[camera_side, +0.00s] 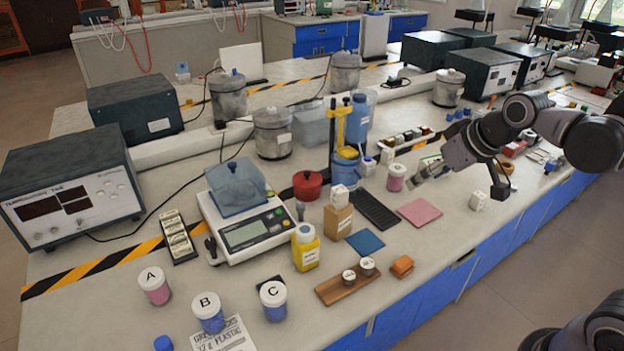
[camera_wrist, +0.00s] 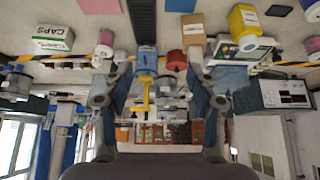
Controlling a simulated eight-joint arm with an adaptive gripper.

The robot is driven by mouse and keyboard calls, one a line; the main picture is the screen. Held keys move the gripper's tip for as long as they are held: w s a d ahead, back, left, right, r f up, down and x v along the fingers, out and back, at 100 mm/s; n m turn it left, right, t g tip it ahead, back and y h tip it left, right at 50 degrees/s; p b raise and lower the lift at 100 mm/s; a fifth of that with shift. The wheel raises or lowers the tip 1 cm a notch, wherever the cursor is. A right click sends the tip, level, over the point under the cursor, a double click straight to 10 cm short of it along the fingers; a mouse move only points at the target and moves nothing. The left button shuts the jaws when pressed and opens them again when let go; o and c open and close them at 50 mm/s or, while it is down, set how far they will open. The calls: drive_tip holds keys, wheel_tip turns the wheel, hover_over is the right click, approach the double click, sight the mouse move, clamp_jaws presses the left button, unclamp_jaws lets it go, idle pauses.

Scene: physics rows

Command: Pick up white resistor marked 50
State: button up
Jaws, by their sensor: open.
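I cannot read a marking 50 on any part in either view. A dark rack (camera_side: 176,238) left of the scale in the side view holds several small white labelled blocks, which may be resistors. My gripper (camera_side: 424,172) is above the bench at the right, near a pink-and-white jar, far from that rack. In the wrist view my gripper (camera_wrist: 160,76) has its two fingers well apart, with nothing held between them.
A scale (camera_side: 243,232) with a blue container stands between rack and gripper. A blue cup with a yellow stand (camera_side: 345,165), a red pot (camera_side: 307,185) and a brown box (camera_side: 338,221) crowd the middle.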

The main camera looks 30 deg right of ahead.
drive_tip(key=w+d+r, duration=0.2)
drive_tip(key=w+d, duration=0.3)
drive_tip(key=w, duration=0.5)
hover_over(389, 151)
drive_tip(key=s, duration=0.5)
wheel_tip(389, 151, down, 14)
drive_tip(key=x, duration=0.5)
drive_tip(key=shift+d, duration=0.25)
drive_tip(key=shift+a+x, duration=0.1)
drive_tip(key=shift+x, duration=1.25)
drive_tip(key=shift+a+x, duration=0.15)
drive_tip(key=shift+x, duration=1.15)
drive_tip(key=shift+s+f, duration=0.1)
clamp_jaws()
